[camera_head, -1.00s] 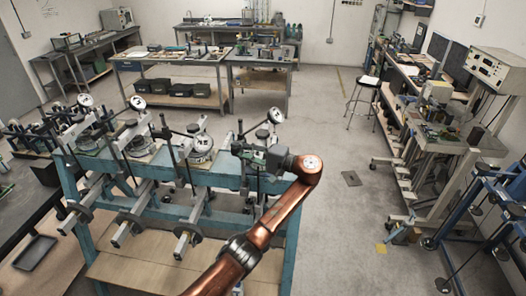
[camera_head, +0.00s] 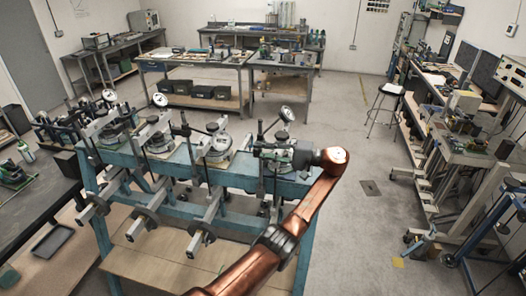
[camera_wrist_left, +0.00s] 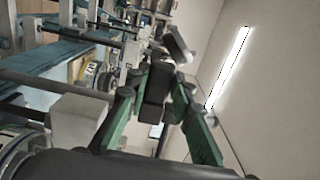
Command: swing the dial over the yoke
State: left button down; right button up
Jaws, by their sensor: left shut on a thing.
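The lever frame at the right end of the teal bench carries a round white-faced dial (camera_head: 287,114), tilted on a thin arm. My left gripper (camera_head: 264,152) is below and left of this dial, at the frame's upper part. In the left wrist view, its green-and-black fingers (camera_wrist_left: 157,95) are closed about a dark block (camera_wrist_left: 156,84). A dark round-ended part, perhaps the dial seen from the side, shows just beyond it (camera_wrist_left: 178,44). A thin upright (camera_head: 260,131) stands left of the dial; I cannot tell whether it is the yoke. My gripper hides the frame's middle. My right gripper is out of view.
Similar lever frames with dials (camera_head: 160,100) stand to the left on the teal bench (camera_head: 232,178). A dark table (camera_head: 35,215) is at the far left.

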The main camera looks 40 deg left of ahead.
pick_arm(q)
jog(key=c, duration=1.8)
grip_release()
jog(key=shift+f, duration=0.1)
jog(key=shift+o, duration=0.6)
jog(key=v, duration=0.7)
jog(key=shift+d, duration=0.2)
jog(key=shift+w+a, duration=0.1)
